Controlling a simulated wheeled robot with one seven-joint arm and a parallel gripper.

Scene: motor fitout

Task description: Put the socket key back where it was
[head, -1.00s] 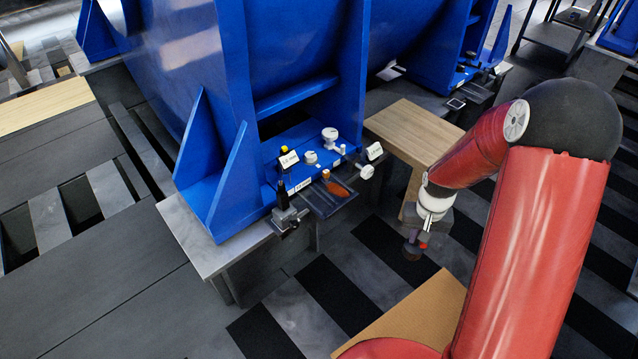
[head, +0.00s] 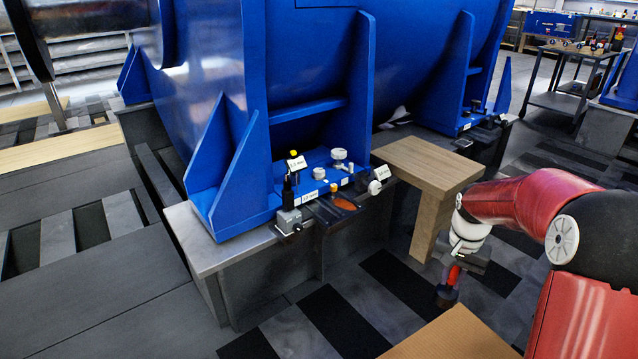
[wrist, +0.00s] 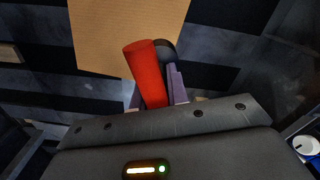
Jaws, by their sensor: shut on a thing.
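My gripper (head: 460,262) is at the right of the head view, beside the wooden stand and above the striped floor. It is shut on a tool with a red handle (head: 454,275) and a dark round end (head: 446,297), which I take to be the socket key. The tool hangs downward from the jaws. In the wrist view the red handle (wrist: 147,72) stands out between the fingers, with a dark rounded part behind it. No empty place for the key can be made out for sure.
A blue motor housing (head: 290,110) stands on a grey plinth (head: 215,252). Its foot carries small knobs, labels and a dark tray (head: 328,212) with something orange. A wooden stand (head: 425,165) is near my arm. A cart with small items (head: 565,105) is at back right.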

